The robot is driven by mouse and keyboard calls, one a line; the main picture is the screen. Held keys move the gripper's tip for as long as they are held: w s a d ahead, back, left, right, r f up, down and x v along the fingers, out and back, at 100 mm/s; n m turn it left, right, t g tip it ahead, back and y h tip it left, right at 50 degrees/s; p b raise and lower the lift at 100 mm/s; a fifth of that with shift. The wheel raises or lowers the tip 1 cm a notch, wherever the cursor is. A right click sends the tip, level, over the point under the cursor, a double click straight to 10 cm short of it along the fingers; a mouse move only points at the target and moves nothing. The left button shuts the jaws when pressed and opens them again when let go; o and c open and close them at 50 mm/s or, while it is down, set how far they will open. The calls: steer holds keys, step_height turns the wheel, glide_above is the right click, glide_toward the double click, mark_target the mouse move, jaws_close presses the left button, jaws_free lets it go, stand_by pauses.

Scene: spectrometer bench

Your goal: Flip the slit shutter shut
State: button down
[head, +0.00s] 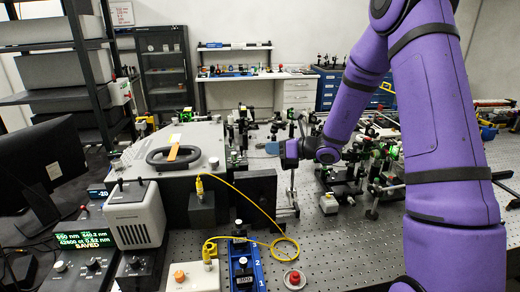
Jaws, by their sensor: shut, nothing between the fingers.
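My gripper (293,205) hangs from my purple arm with its fingers pointing down, just right of the black block (262,192) at the right end of the grey spectrometer housing (178,155). The fingers are shut with nothing visible between them. They are small in this view, and I cannot tell whether they touch the block. The slit shutter is not clearly distinguishable. The area by the block's right face is partly hidden by my gripper, so I cannot tell the shutter's position.
A red knob (294,278) stands at the front. Optics mounts (375,185) crowd the right. Some bare perforated bench (335,245) lies front right.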

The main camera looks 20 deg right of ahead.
steer(key=shift+v, duration=2.75)
steer(key=shift+a, duration=0.1)
steer(key=s+a+r+n+g+h, duration=0.1)
steer(key=s+a+r+n+g, duration=0.4)
steer(key=s+n, duration=0.35)
steer(key=s+a+r+n+g+h, duration=0.1)
steer(key=s+a+r+n+g, duration=0.2)
steer(key=s+a+r+n, duration=0.35)
steer(key=s+d+r+n+h, duration=0.2)
steer(key=s+n+h, duration=0.1)
steer(key=s+n, duration=0.2)
steer(key=s+d+r+n+t+h, duration=0.1)
steer(key=s+d+r+n+h, duration=0.1)
steer(key=s+n, duration=0.3)
steer(key=s+d+r+n+t+h, duration=0.1)
steer(key=s+d+r+n+h, duration=0.1)
steer(key=s, duration=0.7)
steer(key=d+n+h, duration=0.1)
steer(key=n+h, duration=0.1)
steer(key=n, duration=0.1)
steer(key=shift+s+d+r+h, duration=0.15)
steer(key=shift+d+r+h, duration=0.15)
steer(key=shift+d, duration=0.1)
steer(key=c, duration=1.8)
jaws_free()
